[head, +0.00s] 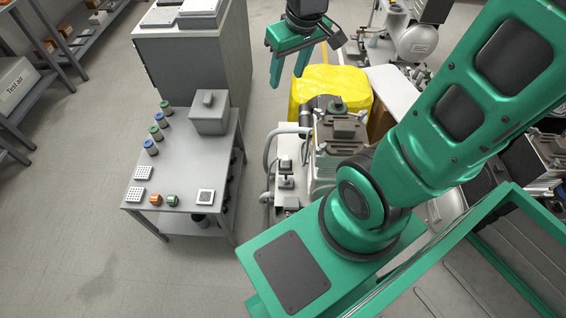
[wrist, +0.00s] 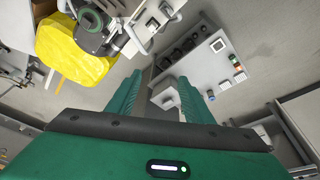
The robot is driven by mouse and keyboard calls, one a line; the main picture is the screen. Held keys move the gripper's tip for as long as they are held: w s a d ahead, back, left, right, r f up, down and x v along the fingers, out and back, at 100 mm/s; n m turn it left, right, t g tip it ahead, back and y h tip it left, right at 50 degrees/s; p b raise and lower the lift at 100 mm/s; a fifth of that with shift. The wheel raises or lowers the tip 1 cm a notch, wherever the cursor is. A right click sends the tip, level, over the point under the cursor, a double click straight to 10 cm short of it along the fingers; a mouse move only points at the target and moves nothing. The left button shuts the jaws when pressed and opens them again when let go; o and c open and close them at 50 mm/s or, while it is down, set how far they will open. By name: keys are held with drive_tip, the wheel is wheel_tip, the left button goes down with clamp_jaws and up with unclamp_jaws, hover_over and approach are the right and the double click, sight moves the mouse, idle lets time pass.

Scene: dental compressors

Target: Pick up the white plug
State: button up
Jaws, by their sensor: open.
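I cannot clearly make out a white plug. Small white pieces lie on the grey table: a white square with a grey centre (head: 205,197) near the front right, and two dotted white squares (head: 145,172) (head: 136,195) at the left edge. In the wrist view, one white square (wrist: 217,45) shows near the table's edge. My gripper (head: 306,62) is open and empty, high up and beyond the table's right side, well apart from these pieces. Its two green fingers also show in the wrist view (wrist: 158,80), with a pale block (wrist: 165,98) seen between them below.
The table (head: 185,180) also holds a grey box (head: 209,112), blue- and green-topped cylinders (head: 158,127) and two orange-and-green pieces (head: 172,200). A tall grey cabinet (head: 190,55) stands behind. Right of the table are a compressor unit (head: 335,140) and a yellow-covered object (head: 330,88). Floor left is clear.

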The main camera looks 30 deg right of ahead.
drive_tip(key=w+a+f+n, duration=0.2)
drive_tip(key=w+f, duration=0.2)
drive_tip(key=w, duration=0.1)
drive_tip(key=n+g, duration=0.3)
drive_tip(key=n, duration=0.6)
approach(285, 157)
drive_tip(key=shift+w+f, duration=0.1)
drive_tip(key=shift+f, duration=5.05)
drive_tip(key=shift+c, duration=0.6)
drive_tip(key=c, duration=1.1)
drive_tip(key=shift+o, duration=0.2)
drive_tip(key=shift+r, duration=0.1)
